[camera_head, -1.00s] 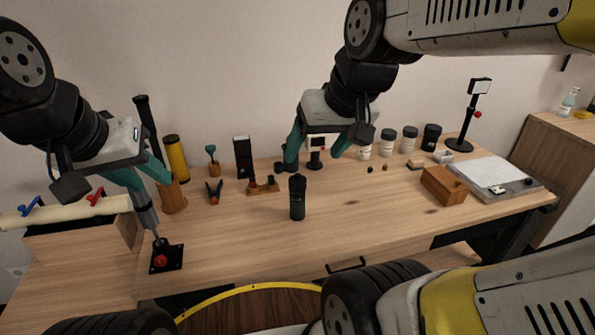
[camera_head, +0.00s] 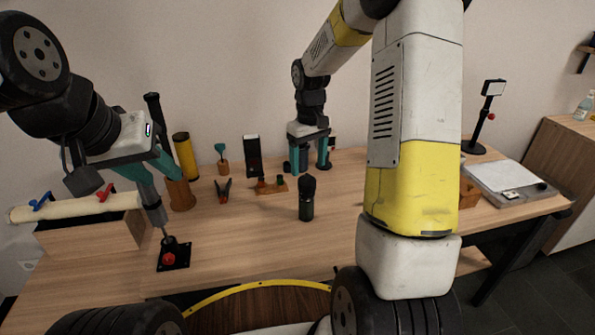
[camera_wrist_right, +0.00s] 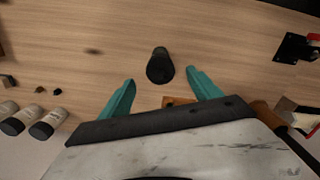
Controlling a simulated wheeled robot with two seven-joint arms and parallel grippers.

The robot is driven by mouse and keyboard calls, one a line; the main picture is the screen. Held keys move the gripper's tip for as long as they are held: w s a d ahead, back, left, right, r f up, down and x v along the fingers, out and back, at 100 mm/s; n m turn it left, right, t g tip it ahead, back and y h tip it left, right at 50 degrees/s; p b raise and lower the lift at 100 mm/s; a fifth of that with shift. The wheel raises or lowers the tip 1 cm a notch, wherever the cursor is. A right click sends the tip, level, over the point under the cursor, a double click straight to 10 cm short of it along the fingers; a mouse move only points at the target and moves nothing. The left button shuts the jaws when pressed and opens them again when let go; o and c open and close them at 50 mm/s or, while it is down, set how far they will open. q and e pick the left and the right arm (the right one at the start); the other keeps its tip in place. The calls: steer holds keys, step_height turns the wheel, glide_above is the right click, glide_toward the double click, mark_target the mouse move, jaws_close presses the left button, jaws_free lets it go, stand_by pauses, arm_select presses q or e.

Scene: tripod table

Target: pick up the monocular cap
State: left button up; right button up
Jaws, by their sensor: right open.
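A dark, upright cylinder with a black, narrower top (camera_head: 306,200) stands mid-table, apparently the monocular with its cap on top. In the right wrist view it shows from above as a black rounded shape (camera_wrist_right: 160,66). My right gripper (camera_head: 309,168) is open and empty, behind and above it in the head view. In the wrist view its teal fingers (camera_wrist_right: 160,80) lie on either side, apart from it. My left gripper (camera_head: 163,176) is at the left, by a grey rod (camera_head: 152,206); whether it grips the rod is unclear.
A wooden stand (camera_head: 271,188) with small pegs and orange-handled pliers (camera_head: 223,190) lie left of the cylinder. A black base with a red knob (camera_head: 172,256) sits at the front left. My right arm hides much of the table's right side. The table in front of the cylinder is clear.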

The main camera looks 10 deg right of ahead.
mark_target(307, 177)
steer(key=f, duration=0.6)
steer(key=shift+w+f, duration=0.1)
steer(key=shift+w, duration=0.15)
steer(key=c, duration=1.4)
steer(key=shift+o, duration=0.2)
